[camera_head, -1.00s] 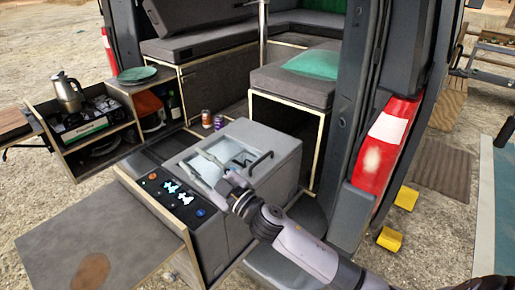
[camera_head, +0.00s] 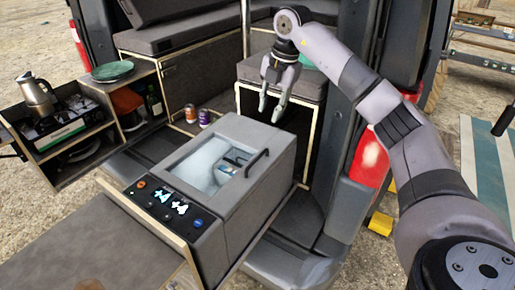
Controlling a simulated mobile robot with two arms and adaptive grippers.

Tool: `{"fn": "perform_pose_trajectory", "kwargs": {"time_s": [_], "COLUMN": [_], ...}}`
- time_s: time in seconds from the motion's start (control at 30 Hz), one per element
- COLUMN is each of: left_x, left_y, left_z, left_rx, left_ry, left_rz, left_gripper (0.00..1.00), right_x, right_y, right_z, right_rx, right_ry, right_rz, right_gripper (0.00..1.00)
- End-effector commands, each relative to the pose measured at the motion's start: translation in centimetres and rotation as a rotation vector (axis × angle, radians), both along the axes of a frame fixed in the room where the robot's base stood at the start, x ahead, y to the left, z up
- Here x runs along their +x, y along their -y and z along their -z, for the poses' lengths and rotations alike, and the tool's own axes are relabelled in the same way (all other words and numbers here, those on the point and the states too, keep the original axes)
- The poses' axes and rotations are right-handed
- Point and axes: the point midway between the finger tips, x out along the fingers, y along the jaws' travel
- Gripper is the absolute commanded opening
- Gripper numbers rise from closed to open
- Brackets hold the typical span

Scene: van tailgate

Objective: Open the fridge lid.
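The grey fridge box (camera_head: 245,215) stands on a pull-out tray at the van's tailgate. Its lid (camera_head: 240,130) lies flat on top and looks shut. A pale, see-through window (camera_head: 200,165) is set in the lid, with some contents faintly visible through it. A black bar handle (camera_head: 257,162) is on the lid's right side. My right gripper (camera_head: 270,114) hangs above and behind the fridge's back right part, fingers pointing down. Its two fingers are apart with nothing between them, and it appears clear of the handle. My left gripper is out of view.
A control panel (camera_head: 168,204) is on the fridge's front left. Two cans (camera_head: 198,117) stand behind the fridge. A side unit at left holds a stove and a metal kettle (camera_head: 37,97). The van's pillar and tail light (camera_head: 368,160) stand close on the right.

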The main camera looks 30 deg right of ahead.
Motion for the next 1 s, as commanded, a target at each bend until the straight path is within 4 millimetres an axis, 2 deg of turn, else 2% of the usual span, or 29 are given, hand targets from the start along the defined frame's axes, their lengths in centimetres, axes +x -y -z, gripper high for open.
{"fn": "perform_pose_trajectory", "kwargs": {"time_s": [0.17, 0.7, 0.83, 1.0], "left_x": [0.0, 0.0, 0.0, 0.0], "left_y": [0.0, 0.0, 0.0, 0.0], "left_z": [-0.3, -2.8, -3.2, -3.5], "left_rx": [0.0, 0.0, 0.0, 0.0], "left_ry": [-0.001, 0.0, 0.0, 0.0], "left_rz": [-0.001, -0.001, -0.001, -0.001], "left_gripper": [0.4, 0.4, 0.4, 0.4], "right_x": [0.0, 2.1, 2.5, 2.8], "right_y": [0.3, -0.8, -0.9, -1.0], "right_z": [1.3, 12.4, 14.6, 16.4], "right_rx": [-0.01, -0.007, -0.007, -0.007], "right_ry": [-0.013, -0.011, -0.01, -0.009], "right_rz": [0.012, 0.006, 0.008, 0.007], "right_gripper": [0.3, 0.3, 0.3, 0.3]}}
